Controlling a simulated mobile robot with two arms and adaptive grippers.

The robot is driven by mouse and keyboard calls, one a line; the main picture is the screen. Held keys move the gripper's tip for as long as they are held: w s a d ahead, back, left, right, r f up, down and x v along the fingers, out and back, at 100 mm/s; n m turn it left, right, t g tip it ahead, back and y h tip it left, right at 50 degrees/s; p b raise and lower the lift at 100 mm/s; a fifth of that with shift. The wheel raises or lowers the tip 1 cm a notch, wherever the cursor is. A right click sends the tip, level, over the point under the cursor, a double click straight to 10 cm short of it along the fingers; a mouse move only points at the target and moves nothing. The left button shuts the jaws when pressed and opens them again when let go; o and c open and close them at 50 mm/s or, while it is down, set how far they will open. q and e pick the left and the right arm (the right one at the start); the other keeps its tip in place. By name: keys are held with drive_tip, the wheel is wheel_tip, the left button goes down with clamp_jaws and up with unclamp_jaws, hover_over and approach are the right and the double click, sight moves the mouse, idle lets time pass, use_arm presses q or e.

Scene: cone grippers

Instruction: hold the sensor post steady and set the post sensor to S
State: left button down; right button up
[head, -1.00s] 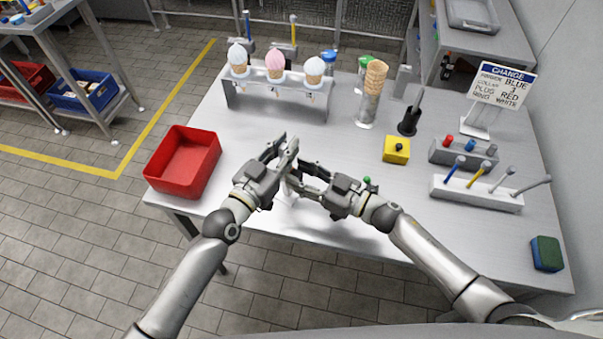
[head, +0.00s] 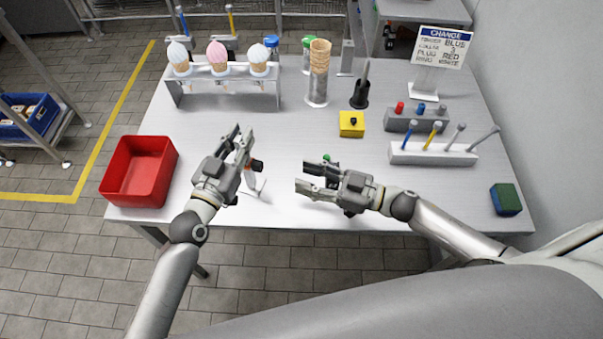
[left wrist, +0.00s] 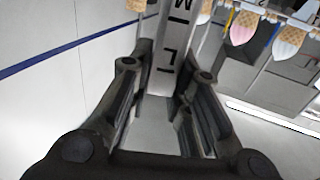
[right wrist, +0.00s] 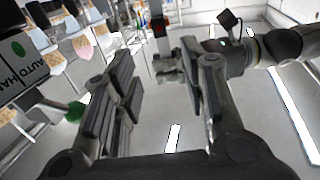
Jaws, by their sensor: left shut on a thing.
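The grey sensor post (left wrist: 172,60) stands between the fingers of my left gripper (head: 243,146), which is shut on it. In the left wrist view the post carries black letters, M and L among them. The gripper hides much of the post in the head view; its lower part (head: 251,182) shows above the table. A dark piece with a small red mark (right wrist: 158,28) shows on the post in the right wrist view; I cannot tell which letter it is at. My right gripper (head: 304,177) is open and empty, to the right of the post and apart from it.
A red bin (head: 140,172) stands left of the post. A rack with ice cream cones (head: 222,90) is behind it. A green knob (head: 326,158) is just behind my right gripper, beside an AUTO/HAND panel (right wrist: 25,70). A yellow box (head: 351,126) and tool holder (head: 430,155) stand further right.

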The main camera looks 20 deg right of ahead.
use_arm(q)
drive_tip(key=c, duration=1.3)
unclamp_jaws()
drive_tip(key=shift+o, duration=0.2)
